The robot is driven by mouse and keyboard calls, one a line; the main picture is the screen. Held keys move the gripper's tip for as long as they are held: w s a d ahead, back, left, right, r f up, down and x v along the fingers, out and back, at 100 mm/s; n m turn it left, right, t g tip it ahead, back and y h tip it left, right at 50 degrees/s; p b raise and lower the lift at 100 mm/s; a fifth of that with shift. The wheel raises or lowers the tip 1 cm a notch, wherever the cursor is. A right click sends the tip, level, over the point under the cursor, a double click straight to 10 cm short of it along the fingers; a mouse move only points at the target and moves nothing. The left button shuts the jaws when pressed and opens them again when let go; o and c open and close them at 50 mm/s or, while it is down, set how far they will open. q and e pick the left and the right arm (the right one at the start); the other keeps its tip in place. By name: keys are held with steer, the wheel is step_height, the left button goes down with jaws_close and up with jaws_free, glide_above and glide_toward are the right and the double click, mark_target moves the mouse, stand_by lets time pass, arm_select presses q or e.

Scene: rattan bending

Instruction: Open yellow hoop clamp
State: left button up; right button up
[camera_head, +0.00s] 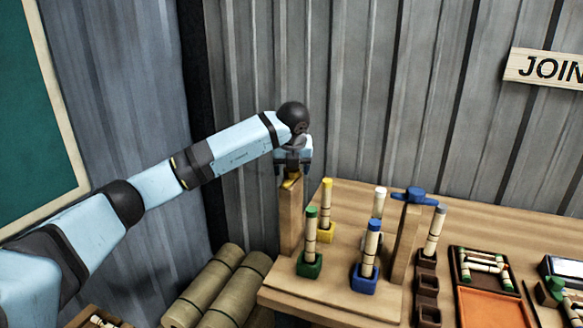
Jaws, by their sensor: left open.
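The yellow hoop clamp (291,182) sits on top of a wooden post (290,220) at the left end of the workbench. Only a small yellow part of it shows; the rest is hidden by my gripper and by its small size. My left gripper (292,170) points down directly over the clamp, with its jaws open. I cannot tell whether the fingers touch it. My right gripper is not in view.
A blue clamp (414,196) tops another post (405,240) to the right. Rods stand in green (309,264), yellow (326,232) and blue (364,279) holders between. Rolled bundles (220,285) lie left of the bench (330,298). A tray (490,306) is at the right.

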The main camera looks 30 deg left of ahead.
arm_select(q)
steer(key=v, duration=1.3)
steer(key=shift+r+b, duration=0.4)
steer(key=shift+s, duration=0.1)
